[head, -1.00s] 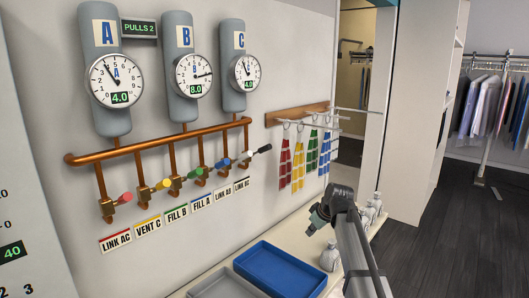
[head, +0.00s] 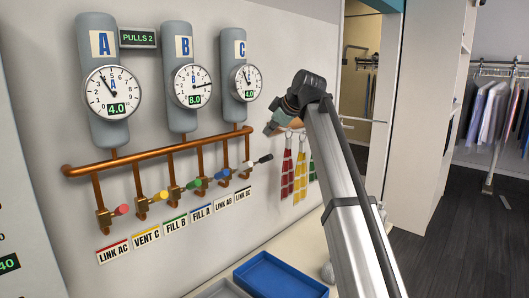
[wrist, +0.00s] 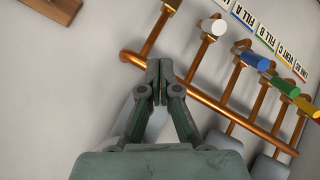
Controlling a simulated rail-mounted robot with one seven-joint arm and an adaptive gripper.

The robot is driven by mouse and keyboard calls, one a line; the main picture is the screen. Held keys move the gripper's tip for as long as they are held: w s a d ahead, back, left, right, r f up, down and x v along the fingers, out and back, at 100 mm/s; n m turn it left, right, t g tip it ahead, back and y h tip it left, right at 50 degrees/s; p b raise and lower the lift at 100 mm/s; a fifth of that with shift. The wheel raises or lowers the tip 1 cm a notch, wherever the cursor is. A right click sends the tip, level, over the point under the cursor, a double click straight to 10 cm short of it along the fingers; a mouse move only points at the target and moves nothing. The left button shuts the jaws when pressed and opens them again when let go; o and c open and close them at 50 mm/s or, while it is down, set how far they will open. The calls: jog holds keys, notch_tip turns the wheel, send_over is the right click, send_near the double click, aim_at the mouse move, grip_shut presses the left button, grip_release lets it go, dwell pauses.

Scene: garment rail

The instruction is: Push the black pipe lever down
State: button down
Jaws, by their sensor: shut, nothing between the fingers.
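The black pipe lever (head: 265,158) is the rightmost of the row of levers under the copper pipe in the head view. It sticks out toward the right with its dark tip outward. I cannot make it out clearly in the wrist view. My gripper (head: 270,128) is above the black lever in the head view, right of gauge C and apart from the lever. In the wrist view my gripper (wrist: 160,68) has its fingers together and empty. Its tips overlap the end part of the copper pipe (wrist: 205,97) in the picture; I cannot tell if they touch.
Nearby levers are white (wrist: 214,26), blue (head: 222,174), green (head: 193,185), yellow (head: 160,196) and red (head: 122,210). Gauge C (head: 246,82) hangs above the pipe. Coloured tags (head: 300,170) hang at right. A blue tray (head: 280,275) lies below.

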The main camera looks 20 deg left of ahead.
jog(key=shift+f, duration=0.1)
jog(key=p, duration=0.3)
send_over(262, 160)
jog(key=s, duration=0.3)
notch_tip(262, 160, down, 6)
jog(key=shift+w+d+f+p, duration=0.25)
jog(key=shift+w+f+p, duration=0.05)
jog(key=shift+f, duration=0.25)
jog(key=shift+w+d+f+p, duration=0.2)
jog(key=shift+w+f+p, duration=0.1)
jog(key=shift+f, duration=0.3)
jog(key=shift+w+d+f+p, duration=0.25)
jog(key=shift+w+f+p, duration=0.05)
jog(key=shift+f, duration=0.25)
jog(key=shift+a+f, duration=0.1)
